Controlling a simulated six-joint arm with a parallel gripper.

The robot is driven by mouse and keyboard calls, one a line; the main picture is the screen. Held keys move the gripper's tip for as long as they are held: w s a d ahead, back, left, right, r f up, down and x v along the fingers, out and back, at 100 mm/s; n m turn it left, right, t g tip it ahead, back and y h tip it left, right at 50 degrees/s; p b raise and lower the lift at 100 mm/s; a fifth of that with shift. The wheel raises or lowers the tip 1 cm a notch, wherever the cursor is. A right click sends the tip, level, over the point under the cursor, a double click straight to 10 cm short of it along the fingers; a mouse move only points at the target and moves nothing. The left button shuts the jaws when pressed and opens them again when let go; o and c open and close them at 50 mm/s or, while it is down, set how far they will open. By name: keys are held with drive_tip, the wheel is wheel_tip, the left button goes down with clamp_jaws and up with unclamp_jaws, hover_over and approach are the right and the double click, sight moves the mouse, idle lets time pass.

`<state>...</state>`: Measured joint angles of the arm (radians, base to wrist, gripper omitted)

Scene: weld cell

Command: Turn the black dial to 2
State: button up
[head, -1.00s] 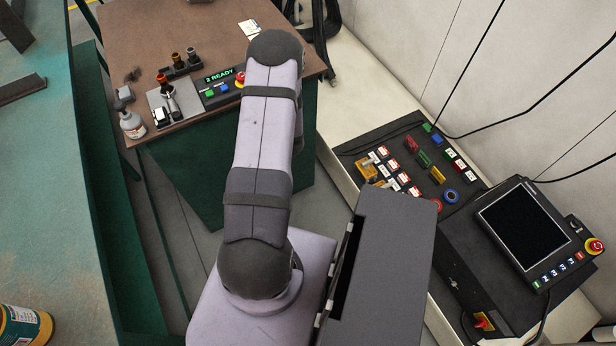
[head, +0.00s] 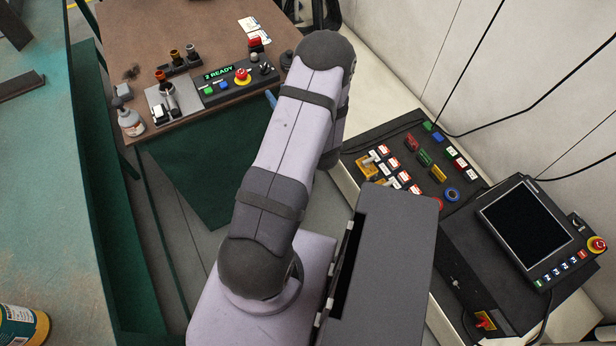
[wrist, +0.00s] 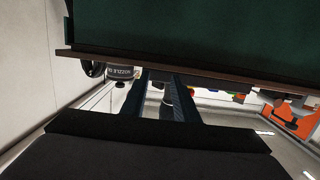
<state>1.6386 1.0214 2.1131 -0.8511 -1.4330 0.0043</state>
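The black dial (head: 265,69) is at the right end of a dark control box (head: 232,90) on the brown table, just right of a red mushroom button, in the head view. I cannot read its setting. In the wrist view my gripper (wrist: 163,80) shows two dark blue fingers with a gap between them and nothing visibly held. In the head view my arm hides most of the gripper; a small blue piece, likely a finger, shows at the table's front edge. The gripper is apart from the dial, on the near side of the table edge.
The box's display (head: 219,74) reads "2 READY". Left of it are a grey plate with a lever (head: 170,97), several small knobs and a spray bottle (head: 130,121). A red-topped item (head: 254,41) lies behind. A button panel (head: 420,160) is at right.

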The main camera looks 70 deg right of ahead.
drive_tip(key=s+a+f+m+g+y, duration=0.1)
drive_tip(key=s+f+g+y, duration=0.15)
drive_tip(key=f, duration=0.35)
drive_tip(key=s+a+f+g+y, duration=0.1)
drive_tip(key=s+a+f+g, duration=0.15)
drive_tip(key=f, duration=0.35)
drive_tip(key=s+a+f+m+g+y, duration=0.2)
drive_tip(key=s+a+f+g+y, duration=0.2)
drive_tip(key=s+a+f, duration=0.3)
drive_tip(key=shift+a+f, duration=0.5)
drive_tip(key=shift+a, duration=0.2)
drive_tip(key=shift+a+y, duration=0.1)
drive_tip(key=shift+y, duration=0.15)
